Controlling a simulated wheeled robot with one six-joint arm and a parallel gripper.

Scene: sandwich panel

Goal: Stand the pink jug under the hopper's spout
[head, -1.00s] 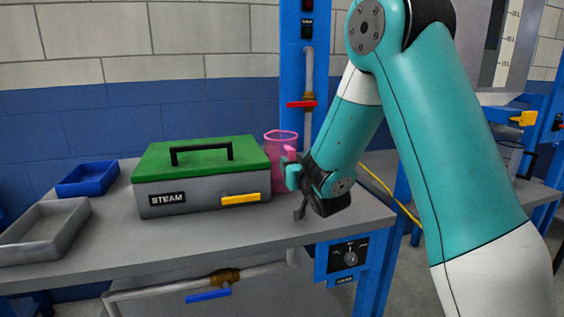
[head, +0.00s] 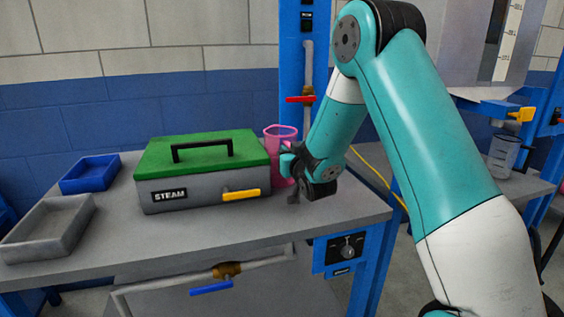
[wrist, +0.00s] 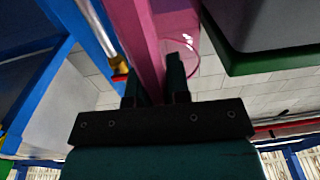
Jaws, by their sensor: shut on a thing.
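The pink jug (head: 281,133) stands upright at the right end of the green-lidded steam box, on or just above the bench; its base is partly hidden by my gripper. My gripper (head: 289,163) is at its right side and shut on it. In the wrist view the jug (wrist: 133,25) fills the top middle, and a pink strip, likely its handle, runs between the fingers of my gripper (wrist: 155,85). The hopper (head: 488,50) is at the upper right, with a yellow-handled valve (head: 521,114) low on it. The spout itself is hard to make out.
The steam box (head: 205,185) stands left of the jug. A blue tray (head: 90,174) and a grey tray (head: 48,230) lie further left. A blue post with a red-handled pipe valve (head: 301,99) rises behind. A clear beaker (head: 503,155) stands on the right bench below the hopper.

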